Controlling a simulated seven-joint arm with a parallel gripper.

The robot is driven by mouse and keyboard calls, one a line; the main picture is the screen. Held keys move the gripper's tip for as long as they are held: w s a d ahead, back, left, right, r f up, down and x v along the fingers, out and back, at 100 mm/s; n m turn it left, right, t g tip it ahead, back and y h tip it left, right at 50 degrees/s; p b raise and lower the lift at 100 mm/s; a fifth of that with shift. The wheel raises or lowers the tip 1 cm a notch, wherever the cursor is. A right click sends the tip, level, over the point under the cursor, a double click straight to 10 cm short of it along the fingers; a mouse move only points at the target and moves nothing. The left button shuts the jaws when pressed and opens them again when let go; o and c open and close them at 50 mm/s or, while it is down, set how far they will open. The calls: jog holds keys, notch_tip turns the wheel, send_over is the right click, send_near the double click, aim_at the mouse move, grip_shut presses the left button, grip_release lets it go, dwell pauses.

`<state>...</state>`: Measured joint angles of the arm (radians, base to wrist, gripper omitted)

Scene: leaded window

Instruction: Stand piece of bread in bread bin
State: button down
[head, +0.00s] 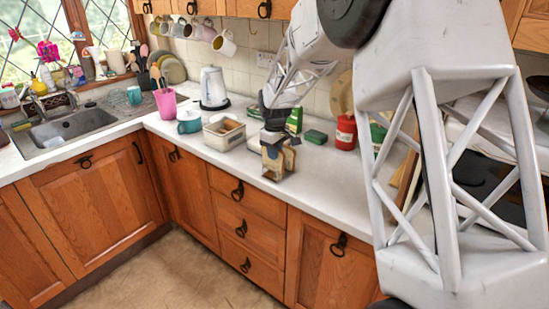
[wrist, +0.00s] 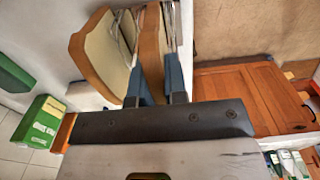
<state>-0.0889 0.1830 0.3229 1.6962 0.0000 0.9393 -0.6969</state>
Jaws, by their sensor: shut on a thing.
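A piece of bread with brown crust (wrist: 151,45) is between the blue fingers of my gripper (wrist: 156,88) in the wrist view. My gripper (head: 275,145) is shut on it, pointing down near the counter's front edge in the head view. A second piece of bread (wrist: 104,55) is beside the held one, left of the fingers. Thin greyish lines show between the pieces; I cannot tell what they are. A pale open box (head: 223,136), apparently the bread bin, stands left of my gripper with something brown inside. The fingertips are partly hidden in the head view.
A teal mug (head: 189,122), pink cup (head: 166,103) and kettle (head: 213,88) stand left and behind. A green box (head: 294,120), green block (head: 316,137) and red jar (head: 346,132) stand behind and right. The counter's front strip (head: 215,157) is mostly clear.

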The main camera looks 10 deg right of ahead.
notch_tip(320, 180, up, 8)
jog(key=shift+f, duration=0.1)
jog(key=shift+w+a, duration=0.1)
dwell(0.8)
jog(key=w+a, duration=1)
jog(key=w, duration=0.2)
jog(key=w+a, duration=1)
jog(key=w, duration=0.3)
jog(key=shift+w+a, duration=0.15)
notch_tip(320, 180, down, 6)
dwell(0.7)
jog(key=shift+f, duration=0.15)
jog(key=shift+f, duration=1.8)
